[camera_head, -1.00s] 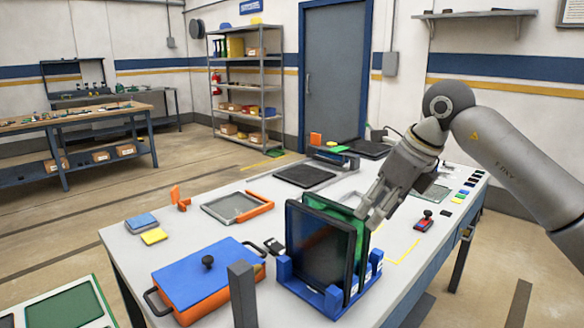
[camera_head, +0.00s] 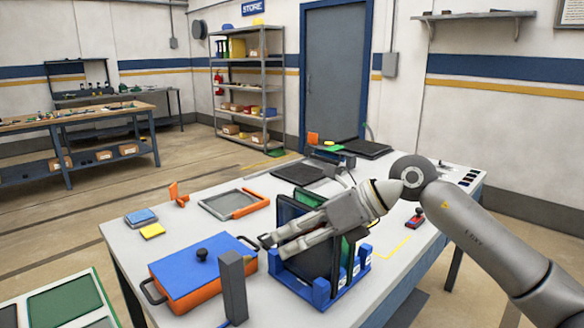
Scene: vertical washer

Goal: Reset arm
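My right gripper (camera_head: 272,245) reaches in from the right, above the table (camera_head: 385,272) and across the front of the blue rack (camera_head: 318,290). Its two fingers point left and show a gap between them, with nothing seen held. The rack holds upright dark panels (camera_head: 312,262) and a green panel (camera_head: 347,250); the gripper hides their upper parts. I cannot tell whether the fingers touch the panels. My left gripper is out of view.
A blue-lidded orange box (camera_head: 202,270) and a grey upright block (camera_head: 233,285) are left of the rack. A grey tray with an orange edge (camera_head: 232,204) lies behind. A red-and-black stamp-like item (camera_head: 416,218) is right of the rack. Free floor lies left.

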